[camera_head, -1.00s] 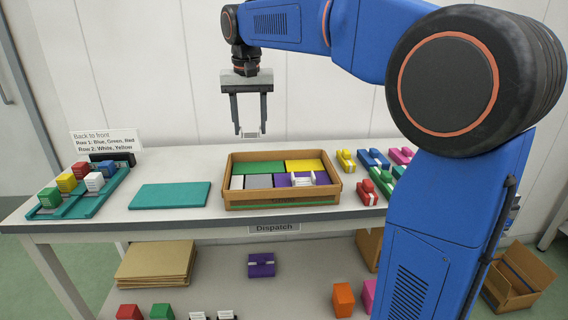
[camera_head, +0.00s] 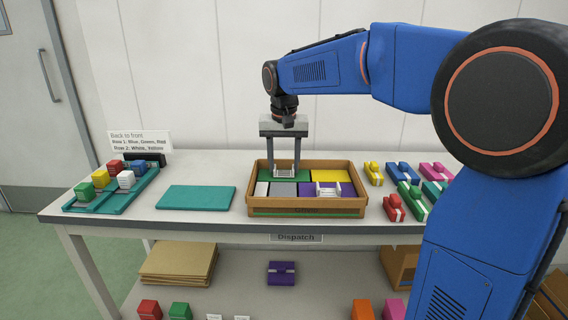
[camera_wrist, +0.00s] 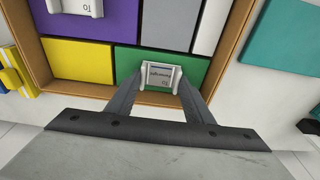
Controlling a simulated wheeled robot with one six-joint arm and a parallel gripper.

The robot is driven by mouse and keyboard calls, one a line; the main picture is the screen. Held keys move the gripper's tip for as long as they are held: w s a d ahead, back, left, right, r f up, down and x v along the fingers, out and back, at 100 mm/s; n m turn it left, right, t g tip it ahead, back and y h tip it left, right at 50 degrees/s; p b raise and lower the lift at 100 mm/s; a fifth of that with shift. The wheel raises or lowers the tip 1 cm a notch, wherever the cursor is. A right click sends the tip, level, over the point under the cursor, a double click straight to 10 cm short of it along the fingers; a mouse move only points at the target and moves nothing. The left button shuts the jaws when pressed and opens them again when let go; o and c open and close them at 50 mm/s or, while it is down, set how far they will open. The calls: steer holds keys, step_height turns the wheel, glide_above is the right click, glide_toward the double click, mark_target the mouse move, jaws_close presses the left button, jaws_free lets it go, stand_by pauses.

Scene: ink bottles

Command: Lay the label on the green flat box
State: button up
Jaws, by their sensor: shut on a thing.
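The green flat box (camera_head: 264,175) lies in the back left of the brown tray (camera_head: 308,208); it also shows in the wrist view (camera_wrist: 127,63). My gripper (camera_head: 285,174) points down over this box. Its fingers are shut on a small white label (camera_wrist: 160,75) with raised side edges and dark print. The label lies over the green box, within its outline in the wrist view. I cannot tell whether it touches the box. The label's underside is hidden.
Beside the green box are a yellow box (camera_head: 332,175), grey and purple boxes, and another white label (camera_head: 328,190) on purple. A teal mat (camera_head: 196,197) lies left of the tray. Several small wrapped parcels stand to the right.

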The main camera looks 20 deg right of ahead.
mark_target(284, 176)
steer(key=shift+f, duration=0.15)
steer(key=o, duration=1)
steer(key=r, duration=0.4)
steer(key=s+r, duration=0.1)
steer(key=r, duration=0.7)
steer(key=shift+s+a+r, duration=0.1)
steer(key=shift+s+a, duration=0.2)
steer(key=shift+s, duration=0.05)
